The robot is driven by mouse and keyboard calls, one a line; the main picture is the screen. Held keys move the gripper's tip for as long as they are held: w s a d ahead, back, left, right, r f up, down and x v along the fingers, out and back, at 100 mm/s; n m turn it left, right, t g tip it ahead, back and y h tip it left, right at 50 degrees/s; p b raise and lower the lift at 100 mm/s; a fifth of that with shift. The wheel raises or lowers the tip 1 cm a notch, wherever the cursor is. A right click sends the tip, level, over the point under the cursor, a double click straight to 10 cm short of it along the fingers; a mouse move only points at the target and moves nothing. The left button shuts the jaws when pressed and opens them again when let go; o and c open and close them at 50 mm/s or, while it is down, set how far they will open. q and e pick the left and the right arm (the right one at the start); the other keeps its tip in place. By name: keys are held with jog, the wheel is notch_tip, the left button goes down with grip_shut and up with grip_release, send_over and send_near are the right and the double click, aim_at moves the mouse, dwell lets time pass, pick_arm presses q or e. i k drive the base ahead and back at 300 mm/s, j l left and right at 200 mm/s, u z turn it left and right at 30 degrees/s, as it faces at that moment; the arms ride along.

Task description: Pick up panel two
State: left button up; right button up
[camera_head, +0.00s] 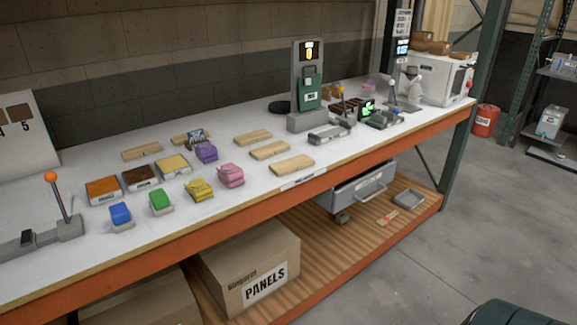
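Several flat light-wood panels lie on the white bench top (60,165). One panel (142,153) lies at the back left, and another (190,138) lies behind a small printed packet. Three more lie in a slanting row at mid-bench: a back panel (253,136), a middle panel (270,150) and a front panel (292,164). I can read no number on any of them, so I cannot tell which is panel two. Neither of my grippers is in view.
A lever box (62,215) is at far left. A green-fronted machine (308,85) stands behind. A PANELS carton (255,275) sits on the lower shelf.

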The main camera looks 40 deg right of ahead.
aim_at(282, 168)
jog(key=i+l, duration=0.1)
jog(key=l, duration=0.4)
jog(key=i+l, duration=0.1)
jog(key=l, duration=0.45)
jog(key=i+l, duration=0.15)
jog(key=l, duration=0.35)
jog(key=i+l, duration=0.1)
jog(key=l, duration=0.45)
jog(key=i+l, duration=0.1)
jog(key=l, duration=0.4)
jog(key=i+l, duration=0.1)
jog(key=l, duration=0.45)
jog(key=i+l, duration=0.1)
jog(key=l, duration=0.4)
jog(key=u, duration=0.05)
